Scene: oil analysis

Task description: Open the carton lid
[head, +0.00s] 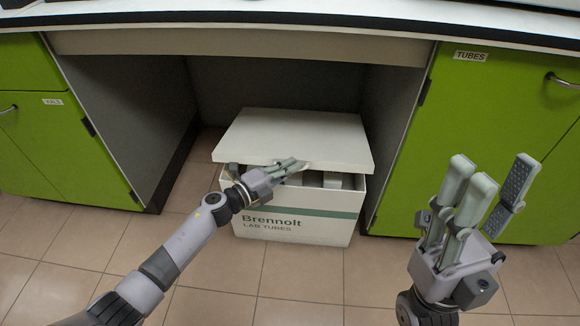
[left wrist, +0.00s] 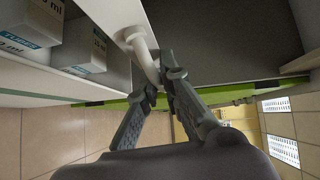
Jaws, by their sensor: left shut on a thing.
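The white carton (head: 300,226) with a green band, marked "Brennolt LAB TUBES", stands on the floor in the knee space under the bench. Its white lid (head: 290,138) is raised at the front, with a gap showing boxes inside. My left gripper (head: 292,166) is at the lid's front edge. In the left wrist view my left gripper (left wrist: 160,76) is shut on the lid's white curved handle (left wrist: 146,56). Its fingers partly hide the handle. My right gripper (head: 490,178) is open and empty, in front of the right cabinet, apart from the carton.
Small labelled boxes (left wrist: 84,47) sit inside the carton. Green cabinets stand on the left (head: 60,150) and right (head: 490,110), the right one labelled "TUBES". The bench top (head: 290,18) overhangs above. The tiled floor (head: 300,285) in front is clear.

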